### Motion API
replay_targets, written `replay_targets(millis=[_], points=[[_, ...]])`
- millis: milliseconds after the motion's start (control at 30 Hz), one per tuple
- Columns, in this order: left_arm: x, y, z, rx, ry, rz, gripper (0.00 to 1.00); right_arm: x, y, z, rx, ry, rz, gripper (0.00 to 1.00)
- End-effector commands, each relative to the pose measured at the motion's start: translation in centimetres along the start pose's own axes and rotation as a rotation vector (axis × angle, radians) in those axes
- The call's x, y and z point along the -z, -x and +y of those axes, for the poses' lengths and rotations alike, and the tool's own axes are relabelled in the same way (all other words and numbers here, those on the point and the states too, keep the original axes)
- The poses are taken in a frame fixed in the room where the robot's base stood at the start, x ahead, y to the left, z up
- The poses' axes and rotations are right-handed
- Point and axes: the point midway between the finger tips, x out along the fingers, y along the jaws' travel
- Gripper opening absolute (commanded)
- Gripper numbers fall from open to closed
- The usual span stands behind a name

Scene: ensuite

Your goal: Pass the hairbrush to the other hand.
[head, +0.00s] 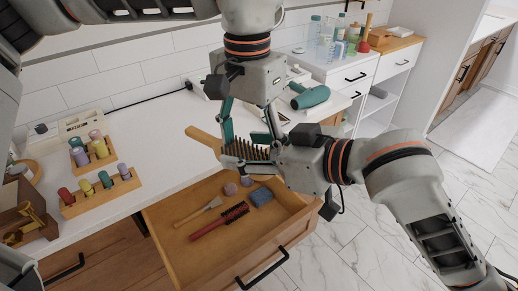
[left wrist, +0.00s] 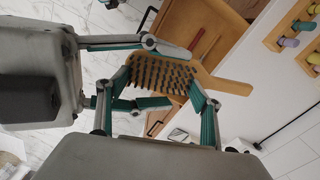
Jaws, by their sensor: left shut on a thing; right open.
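The hairbrush (head: 203,138) has a flat wooden head, a wooden handle and dark bristles. It is held in the air above the open drawer, handle toward the left. My left gripper (head: 250,138) comes down from above and is shut across the brush head. The left wrist view shows the bristled face of the hairbrush (left wrist: 163,75) between its fingers, the handle pointing right. My right gripper (head: 240,152) comes in from the right and is open, its fingers at the end of the head opposite the handle. Whether they touch the brush is unclear.
The open drawer (head: 165,215) below holds a red brush (head: 220,221), a small wooden-handled brush (head: 198,211) and a blue item (head: 260,197). Wooden racks with coloured rolls (head: 100,190) stand on the white counter at left. A teal hair dryer (head: 311,97) lies behind.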

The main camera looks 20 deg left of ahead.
Motion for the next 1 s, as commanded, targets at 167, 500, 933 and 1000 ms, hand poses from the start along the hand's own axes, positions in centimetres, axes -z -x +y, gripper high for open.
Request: replay_targets(millis=[167, 500, 933, 1000], points=[[0.00, 0.02, 0.00, 0.000, 0.000, 0.000, 0.31, -0.01, -0.12, 0.01, 0.000, 0.000, 0.000, 0.51], [-0.07, 0.00, 0.03, 0.000, 0.000, -0.002, 0.76, 0.02, -0.08, 0.12, -0.003, 0.001, 0.000, 0.22], [0.01, 0.27, 0.01, 0.000, 0.000, 0.000, 0.85, 0.03, -0.07, 0.01, 0.000, 0.000, 0.001, 0.22], [0.03, 0.81, 0.00, 0.001, 0.001, 0.001, 0.85, 0.04, -0.07, 0.00, 0.000, 0.000, 0.001, 0.22]])
